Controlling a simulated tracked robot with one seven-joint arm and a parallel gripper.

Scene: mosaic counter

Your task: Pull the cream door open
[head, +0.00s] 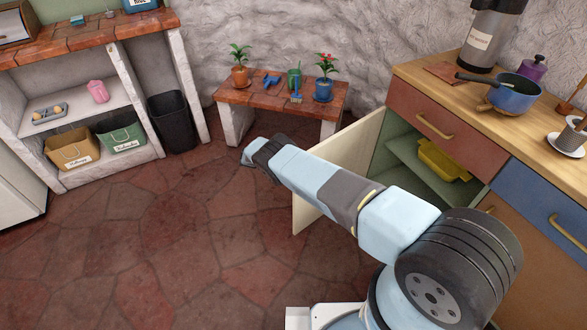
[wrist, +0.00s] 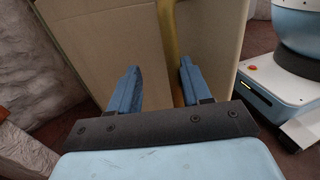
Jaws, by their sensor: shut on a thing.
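The cream door (head: 365,140) stands swung well out from the lower cabinet in the head view, showing the green inside of the cabinet. My arm crosses in front of it and hides part of it. In the wrist view the door's face (wrist: 105,40) fills the upper middle. A brass bar handle (wrist: 169,32) runs up it between the two blue fingers of my gripper (wrist: 159,72). My gripper is shut on this handle. In the head view the fingers and the handle are hidden or too small to make out.
A yellow container (head: 443,160) sits on a green shelf (head: 408,152) inside the cabinet. A low bench (head: 228,92) with potted plants stands behind the door. A black bin (head: 172,122) is farther left. The tiled floor (head: 150,235) left of my arm is clear.

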